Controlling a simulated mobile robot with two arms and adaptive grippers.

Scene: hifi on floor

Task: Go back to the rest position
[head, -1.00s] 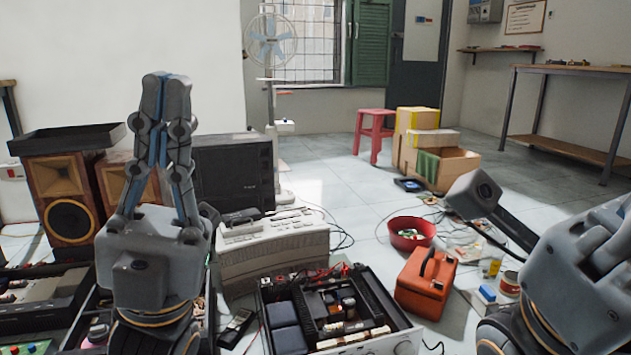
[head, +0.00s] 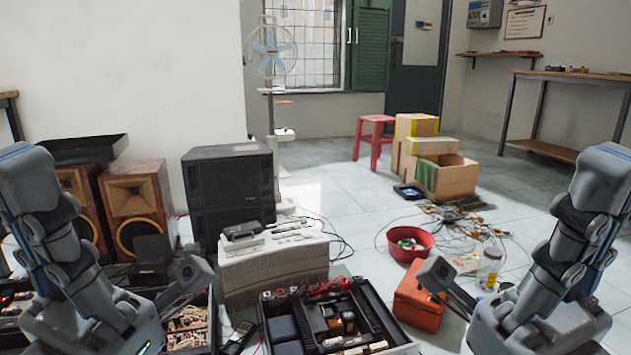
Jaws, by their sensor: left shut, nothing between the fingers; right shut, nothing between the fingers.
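My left gripper (head: 28,170) stands at the left edge, fingers pointing up, seen from the side. It is shut and empty. Its wrist camera (head: 195,270) juts to the right. My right gripper (head: 603,170) stands at the right edge, fingers also up, shut and empty. Its wrist camera (head: 438,270) juts to the left and covers part of the orange case. Both grippers look roughly mirrored on either side of the picture.
Between the arms lie an open hi-fi unit (head: 385,318), a pale beige device (head: 270,270) and an orange case (head: 415,305). Speakers (head: 140,205) and dark stacked boxes (head: 230,185) stand behind on the left. A red bowl (head: 408,253) and loose cables lie right of centre.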

